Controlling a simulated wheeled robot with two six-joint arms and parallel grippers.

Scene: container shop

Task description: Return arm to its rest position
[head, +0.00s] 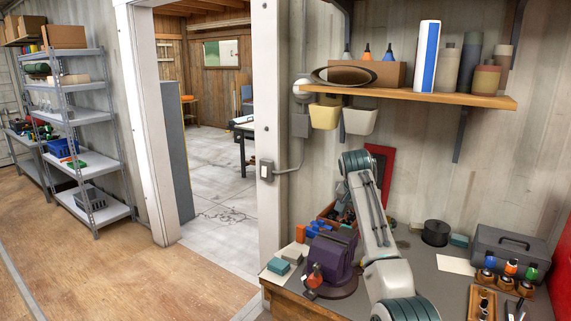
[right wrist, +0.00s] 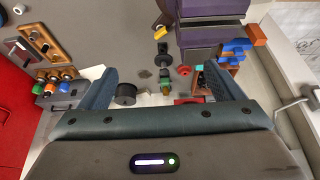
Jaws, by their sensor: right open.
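My right arm (head: 370,205) rises from the bottom right of the head view and bends at a raised joint above the workbench (head: 440,285). Its gripper is hidden in that view. In the right wrist view my right gripper (right wrist: 160,88) is open, with its two dark fingers wide apart and nothing held between them. The bench top and small items show beyond the fingers. My left gripper is in neither view.
A purple vise (head: 325,262) stands left of my arm. A black cylinder (head: 435,233) and a grey toolbox (head: 510,255) stand to its right. A wooden shelf (head: 440,94) with bottles hangs above. Open floor (head: 130,265) lies left of the bench.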

